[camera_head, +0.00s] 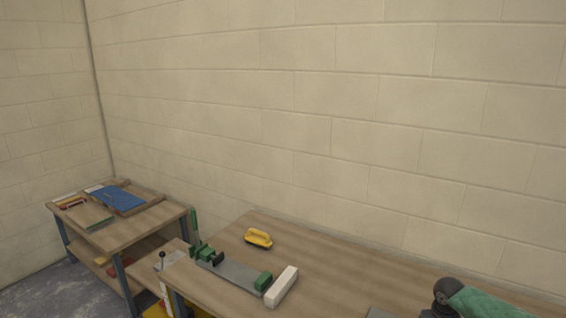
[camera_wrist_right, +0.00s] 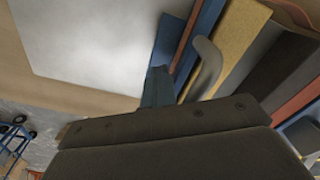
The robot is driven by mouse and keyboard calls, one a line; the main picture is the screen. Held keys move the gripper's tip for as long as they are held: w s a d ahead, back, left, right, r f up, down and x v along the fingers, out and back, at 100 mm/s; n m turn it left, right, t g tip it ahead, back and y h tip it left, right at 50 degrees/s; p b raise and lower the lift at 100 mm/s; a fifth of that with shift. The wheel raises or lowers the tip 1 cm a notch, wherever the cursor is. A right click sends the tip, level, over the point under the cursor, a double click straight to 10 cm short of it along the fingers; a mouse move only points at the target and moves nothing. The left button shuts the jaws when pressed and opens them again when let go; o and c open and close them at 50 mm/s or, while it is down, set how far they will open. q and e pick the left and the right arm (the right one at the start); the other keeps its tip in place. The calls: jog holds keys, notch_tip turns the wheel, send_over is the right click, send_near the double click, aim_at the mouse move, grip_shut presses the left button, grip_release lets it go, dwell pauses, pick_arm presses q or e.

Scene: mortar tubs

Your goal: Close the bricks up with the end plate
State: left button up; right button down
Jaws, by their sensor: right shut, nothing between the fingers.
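On the workbench lies a long grey plate (camera_head: 236,270) with green blocks (camera_head: 206,254) at its far left end. A single green block (camera_head: 263,281) sits at its near right end. A white block (camera_head: 281,287) lies just right of that green block. I cannot tell which piece is the end plate, and I cannot make out a row of bricks. My right gripper shows as a dark body (camera_wrist_right: 165,128) across the bottom of the right wrist view; it is shut and empty. My left gripper is out of view.
A yellow-handled tool (camera_head: 258,238) lies behind the plate on the workbench (camera_head: 335,280). A side table (camera_head: 125,231) at left holds a blue flat item (camera_head: 117,198). A block wall stands behind. The middle of the bench is clear. My right arm shows at lower right.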

jog(key=shift+s+d+p, duration=0.25)
jog(key=shift+s+d, duration=0.5)
jog(key=shift+d, duration=0.45)
jog(key=shift+s+d+p, duration=0.25)
jog(key=shift+s+d, duration=0.45)
jog(key=shift+d, duration=0.55)
jog(key=shift+s+d+p, duration=0.25)
jog(key=shift+s+d, duration=0.5)
jog(key=shift+d, duration=0.45)
jog(key=shift+w+a+r+p, duration=0.1)
jog(key=shift+a+r+p, duration=0.1)
jog(key=shift+r+p, duration=0.55)
jog(key=shift+w+a+r+p, duration=0.2)
jog(key=shift+r+p, duration=0.3)
jog(key=shift+r, duration=0.55)
jog(key=shift+w+a+r+p, duration=0.1)
jog(key=shift+a+r+p, duration=0.1)
jog(key=shift+r+p, duration=0.55)
jog(key=shift+w+a+r+p, duration=0.15)
jog(key=shift+r+p, duration=0.1)
jog(key=shift+r, duration=0.45)
jog(key=shift+a+r+p, duration=0.15)
jog(key=shift+r+p, duration=0.1)
jog(key=shift+r, duration=0.45)
jog(key=shift+w+a+r, duration=0.15)
jog(key=shift+a+r, duration=0.05)
jog(key=shift+r, duration=0.9)
